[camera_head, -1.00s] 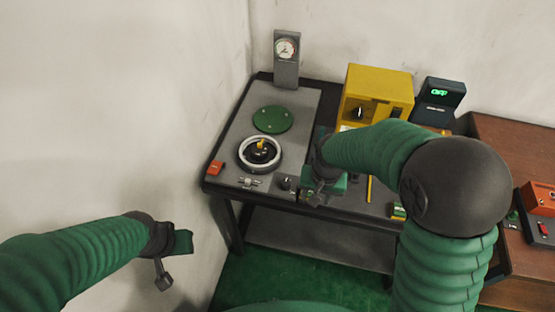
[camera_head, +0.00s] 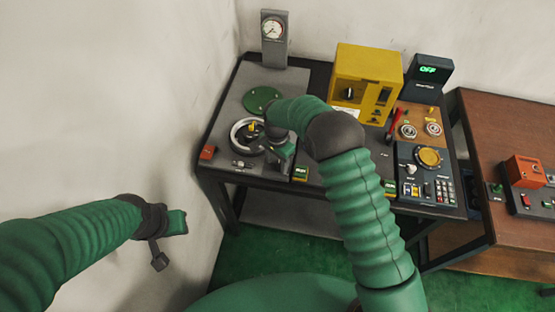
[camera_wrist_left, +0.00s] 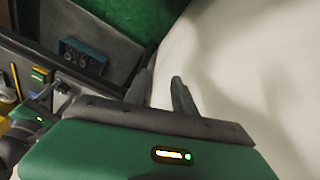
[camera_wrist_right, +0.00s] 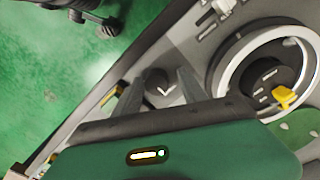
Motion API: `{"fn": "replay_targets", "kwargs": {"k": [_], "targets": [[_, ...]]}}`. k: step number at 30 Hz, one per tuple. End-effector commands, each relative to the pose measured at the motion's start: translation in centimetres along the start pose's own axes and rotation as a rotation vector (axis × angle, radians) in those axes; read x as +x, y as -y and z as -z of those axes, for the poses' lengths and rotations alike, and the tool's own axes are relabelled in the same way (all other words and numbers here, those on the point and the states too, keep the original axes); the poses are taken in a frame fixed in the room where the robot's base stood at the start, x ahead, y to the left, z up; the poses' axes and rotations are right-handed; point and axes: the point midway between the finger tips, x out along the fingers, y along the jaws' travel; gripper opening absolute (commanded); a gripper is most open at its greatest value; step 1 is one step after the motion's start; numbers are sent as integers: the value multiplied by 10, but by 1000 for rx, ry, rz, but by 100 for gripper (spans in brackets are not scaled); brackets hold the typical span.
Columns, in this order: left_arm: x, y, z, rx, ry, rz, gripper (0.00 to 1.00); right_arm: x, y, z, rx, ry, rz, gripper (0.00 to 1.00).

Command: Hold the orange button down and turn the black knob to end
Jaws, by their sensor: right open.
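The orange button (camera_head: 207,152) is on the front left corner of the grey bench panel, and nothing touches it. The black knob (camera_wrist_right: 157,85), with a white mark, shows in the right wrist view between my spread fingertips; I cannot tell whether they touch it. In the head view my right gripper (camera_head: 283,152) hides the knob. My right gripper (camera_wrist_right: 160,78) is open. My left gripper (camera_head: 178,222) is to the left of the bench and lower in the view, away from the button. Its fingers (camera_wrist_left: 162,78) are apart and empty.
A white ring (camera_wrist_right: 230,75) around a black hub with a yellow tab lies beside the knob. Behind are a green disc (camera_head: 261,99) and a gauge (camera_head: 273,28). A yellow box (camera_head: 365,80) stands to the right. A wall runs along the left.

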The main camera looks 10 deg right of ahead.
Motion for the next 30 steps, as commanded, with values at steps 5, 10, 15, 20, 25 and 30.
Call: {"fn": "replay_targets", "kwargs": {"k": [5, 10, 15, 20, 25, 30], "targets": [[-2, 0, 1, 0, -1, 0, 21, -2, -1, 1, 0, 0, 1, 49], [-2, 0, 3, 3, -2, 0, 0, -2, 0, 1, 0, 0, 0, 49], [7, -5, 51, 56, -1, -5, 0, -2, 0, 1, 0, 0, 0, 49], [32, -18, 137, 158, 0, -22, 0, -1, 0, 1, 0, 0, 0, 49], [70, -36, 218, 264, -5, -51, 0, -2, 0, 0, 0, 0, 0, 49], [104, -50, 268, 338, -14, -78, 0, -3, -1, 0, 0, -1, 1, 49]]}}
